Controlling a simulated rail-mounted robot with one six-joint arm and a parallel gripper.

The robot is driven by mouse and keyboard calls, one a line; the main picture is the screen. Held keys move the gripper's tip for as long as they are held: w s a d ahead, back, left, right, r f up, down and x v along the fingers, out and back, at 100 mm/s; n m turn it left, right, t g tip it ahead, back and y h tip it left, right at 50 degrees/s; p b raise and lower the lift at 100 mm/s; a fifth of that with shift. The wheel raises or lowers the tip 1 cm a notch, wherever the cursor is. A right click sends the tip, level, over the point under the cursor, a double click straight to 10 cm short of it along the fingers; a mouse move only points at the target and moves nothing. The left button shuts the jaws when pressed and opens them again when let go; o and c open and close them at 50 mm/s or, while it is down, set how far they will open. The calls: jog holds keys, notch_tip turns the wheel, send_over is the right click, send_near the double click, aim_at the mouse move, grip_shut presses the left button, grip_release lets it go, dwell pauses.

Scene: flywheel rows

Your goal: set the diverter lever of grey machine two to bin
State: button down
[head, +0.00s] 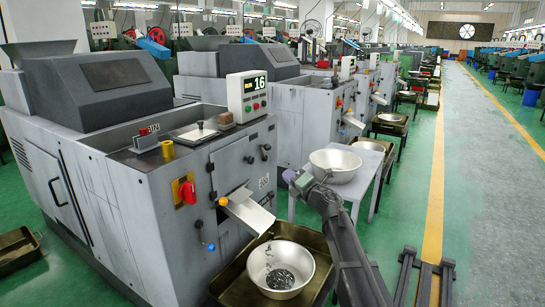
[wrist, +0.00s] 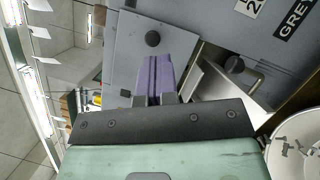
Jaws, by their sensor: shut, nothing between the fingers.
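The near grey machine (head: 165,205) stands at the left in the head view, with a sloping metal chute (head: 248,213) on its front. In the wrist view the grey panel (wrist: 115,60) carries black knobs (wrist: 152,39) and a partly cut-off label (wrist: 295,20) starting "GREY". My gripper (head: 291,177) is right of the machine front, above the chute. Its purple fingers (wrist: 157,60) are shut and empty, in front of the panel; contact cannot be told.
A bowl of metal parts (head: 280,270) stands in a brown tray (head: 228,288) below the chute. Another bowl (head: 336,164) stands on a small grey table (head: 368,178). More grey machines (head: 312,110) recede behind. The green aisle (head: 490,180) at right is largely clear.

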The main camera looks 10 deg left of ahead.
jog(key=d+p+x, duration=0.1)
jog(key=x, duration=0.5)
jog(key=w+d+r+p+x, duration=0.1)
jog(key=p+x, duration=0.1)
jog(key=x, duration=0.4)
jog(key=shift+w+a, duration=0.35)
jog(key=shift+w, duration=0.25)
jog(key=shift+a+r, duration=0.1)
jog(key=shift+r, duration=0.15)
